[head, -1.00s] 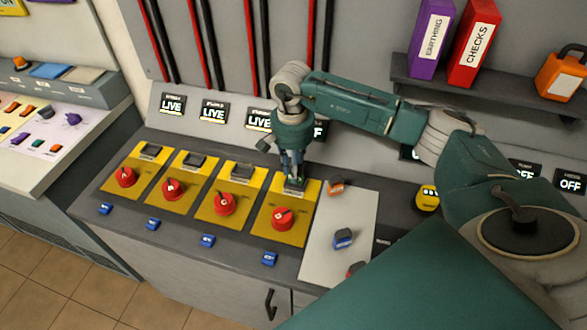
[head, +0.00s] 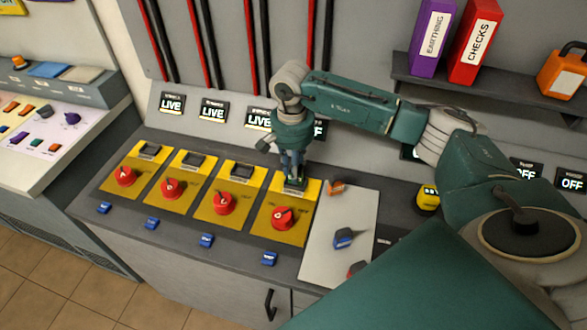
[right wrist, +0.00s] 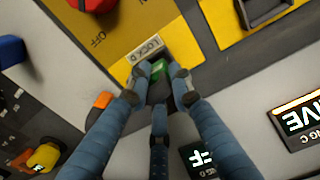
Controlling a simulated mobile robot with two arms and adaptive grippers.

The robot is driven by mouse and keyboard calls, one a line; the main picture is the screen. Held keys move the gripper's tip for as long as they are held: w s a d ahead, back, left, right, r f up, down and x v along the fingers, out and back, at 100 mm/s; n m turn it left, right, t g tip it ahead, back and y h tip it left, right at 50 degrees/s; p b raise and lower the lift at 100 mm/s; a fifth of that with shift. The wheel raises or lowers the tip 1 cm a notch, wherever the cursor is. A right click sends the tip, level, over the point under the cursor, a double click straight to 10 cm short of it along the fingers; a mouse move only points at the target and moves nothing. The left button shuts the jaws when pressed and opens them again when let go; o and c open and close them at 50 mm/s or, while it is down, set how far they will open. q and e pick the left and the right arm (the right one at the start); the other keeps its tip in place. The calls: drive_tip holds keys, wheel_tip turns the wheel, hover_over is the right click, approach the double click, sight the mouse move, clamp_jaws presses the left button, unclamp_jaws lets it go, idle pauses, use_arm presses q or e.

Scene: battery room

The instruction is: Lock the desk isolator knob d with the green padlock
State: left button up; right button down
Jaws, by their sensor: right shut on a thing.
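The desk isolator knob d is the red knob (head: 284,218) on the rightmost yellow plate (head: 293,237). A red knob also shows at the top of the right wrist view (right wrist: 92,3), beside the word OFF. The LOCK D label (right wrist: 146,47) is on this plate. My right gripper (head: 293,180) is over the plate's far end, pointing down. It is shut on the green padlock (right wrist: 180,70), which is right beside the LOCK D label. The fingers hide much of the padlock, so I cannot tell whether it is seated. My left gripper is not in view.
A pale mat (head: 318,252) to the right holds an orange padlock (head: 336,187), a blue one (head: 343,238) and a red one (head: 357,269). A yellow object (head: 428,197) stands farther right. The display behind my gripper reads OFF (head: 320,129); those to its left read LIVE.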

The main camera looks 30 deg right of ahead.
drive_tip(key=shift+f+b, duration=0.35)
drive_tip(key=shift+f, duration=0.15)
drive_tip(key=c, duration=1.8)
unclamp_jaws()
drive_tip(key=shift+r, duration=0.1)
drive_tip(key=shift+a+r+p, duration=0.1)
drive_tip(key=shift+r+p, duration=2.9)
drive_tip(key=shift+r, duration=2.5)
drive_tip(key=shift+f, duration=0.1)
